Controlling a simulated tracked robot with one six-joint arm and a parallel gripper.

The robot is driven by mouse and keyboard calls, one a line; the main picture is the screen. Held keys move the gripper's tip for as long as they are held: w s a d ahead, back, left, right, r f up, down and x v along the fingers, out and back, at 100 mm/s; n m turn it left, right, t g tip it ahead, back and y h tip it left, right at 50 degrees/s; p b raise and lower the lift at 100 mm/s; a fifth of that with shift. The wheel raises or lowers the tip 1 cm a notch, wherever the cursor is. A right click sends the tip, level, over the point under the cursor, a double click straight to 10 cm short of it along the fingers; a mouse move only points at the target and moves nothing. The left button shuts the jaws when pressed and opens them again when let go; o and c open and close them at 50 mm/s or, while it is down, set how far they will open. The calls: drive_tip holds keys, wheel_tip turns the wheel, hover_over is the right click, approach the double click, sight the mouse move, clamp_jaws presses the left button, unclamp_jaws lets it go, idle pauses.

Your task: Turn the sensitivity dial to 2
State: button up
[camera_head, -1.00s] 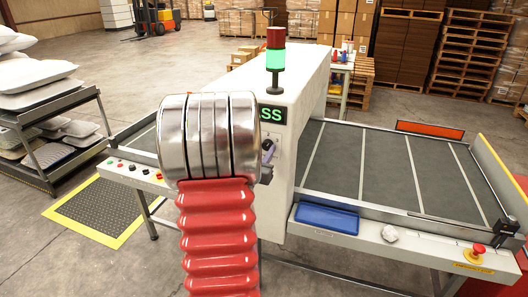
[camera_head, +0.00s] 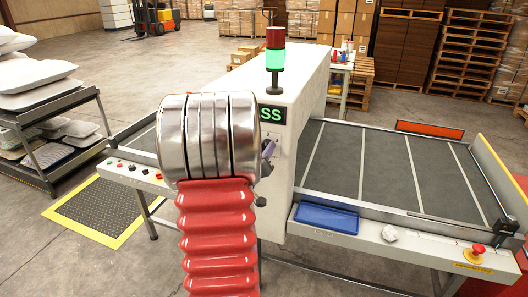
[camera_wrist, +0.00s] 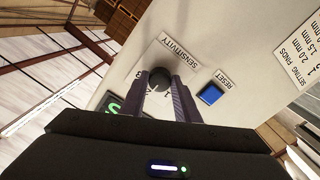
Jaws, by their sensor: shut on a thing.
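The dark round sensitivity dial (camera_wrist: 159,79) sits on the pale machine panel (camera_wrist: 205,62) in the wrist view, beside the printed word SENSITIVITY. A 3 shows to its left and a 1 to its lower right. Its pointer and the 2 cannot be made out. My gripper (camera_wrist: 160,88) is shut on the dial, one finger on each side of it. In the head view my gripper (camera_head: 268,150) shows only partly at the panel, and my arm hides the dial.
A blue RESET button (camera_wrist: 210,94) is close to the right finger. A green-lettered display (camera_head: 272,115) is near the dial. A signal tower (camera_head: 275,62) with green lit stands on the machine. A blue tray (camera_head: 326,219) and a red emergency button (camera_head: 478,249) are on the right.

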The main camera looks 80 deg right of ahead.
drive_tip(key=o, duration=1)
drive_tip(key=shift+o, duration=0.2)
